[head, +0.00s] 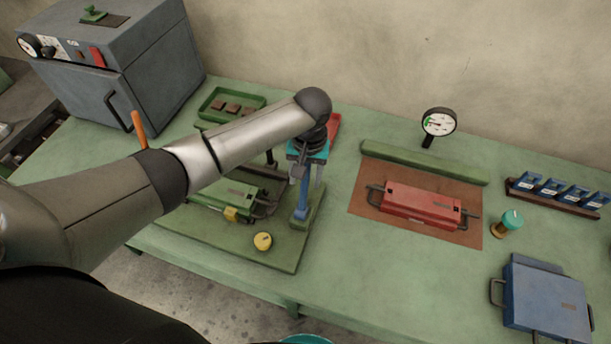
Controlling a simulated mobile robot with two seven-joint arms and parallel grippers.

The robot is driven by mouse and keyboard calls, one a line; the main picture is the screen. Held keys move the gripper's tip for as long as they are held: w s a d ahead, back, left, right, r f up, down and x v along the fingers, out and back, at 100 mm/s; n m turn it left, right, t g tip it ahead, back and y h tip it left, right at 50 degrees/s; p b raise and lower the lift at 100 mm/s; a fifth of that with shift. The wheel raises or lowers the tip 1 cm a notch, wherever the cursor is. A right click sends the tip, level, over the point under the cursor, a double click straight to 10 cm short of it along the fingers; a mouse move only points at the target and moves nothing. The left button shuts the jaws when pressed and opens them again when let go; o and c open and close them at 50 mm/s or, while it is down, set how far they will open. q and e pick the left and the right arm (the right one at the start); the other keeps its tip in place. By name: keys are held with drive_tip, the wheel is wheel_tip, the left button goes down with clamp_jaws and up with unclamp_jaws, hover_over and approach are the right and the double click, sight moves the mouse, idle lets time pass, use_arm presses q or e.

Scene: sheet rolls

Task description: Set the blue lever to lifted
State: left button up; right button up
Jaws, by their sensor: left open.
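The blue lever (302,198) stands roughly upright at the right side of the green base plate (276,247), near the middle of the head view. My left arm reaches across from the left, and my left gripper (307,174) points down at the lever's upper part. Its jaws are open, with the lever's top close to or between the fingers; I cannot tell whether they touch it. The gripper and wrist hide the lever's top end. My right gripper is not in view.
A green roll unit (226,194) lies on the plate, partly behind my arm, with a yellow knob (263,241) in front. A red unit (420,205) sits on a brown mat (366,205). A gauge (438,122) and blue case (545,300) stand right.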

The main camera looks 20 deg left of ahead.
use_arm(q)
clamp_jaws()
idle(0.4)
idle(1.0)
